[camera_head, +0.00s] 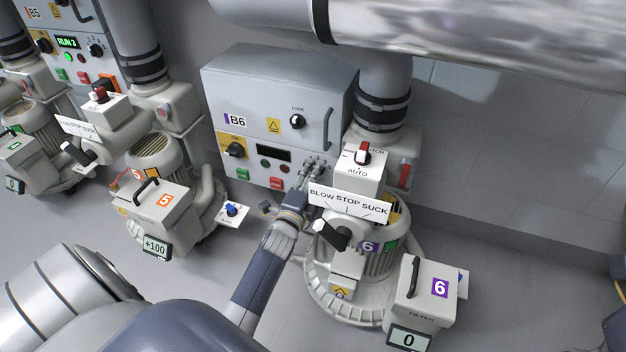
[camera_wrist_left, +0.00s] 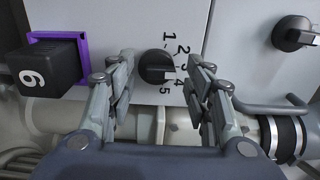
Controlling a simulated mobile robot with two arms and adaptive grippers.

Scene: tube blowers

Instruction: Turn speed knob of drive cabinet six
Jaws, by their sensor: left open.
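Drive cabinet six (camera_head: 270,95) is the grey box marked B6 in the head view. My left gripper (camera_head: 313,166) is at the lower right of its front, fingers toward the panel. In the left wrist view a black round knob (camera_wrist_left: 153,67), with a 1 to 5 scale on its right, shows between my two open fingers, apparently untouched. Its white mark points toward the lower numbers, near 4. In the head view I cannot make out this knob behind my gripper. A black block marked 6 in a purple frame (camera_wrist_left: 84,36) is left of it. My right gripper is out of view.
The white BLOW STOP SUCK plate (camera_head: 347,201) and its blower stand close to the right of my left gripper. A grey filter box marked 6 (camera_head: 426,285) stands at the lower right. Bare floor (camera_head: 530,290) lies further right.

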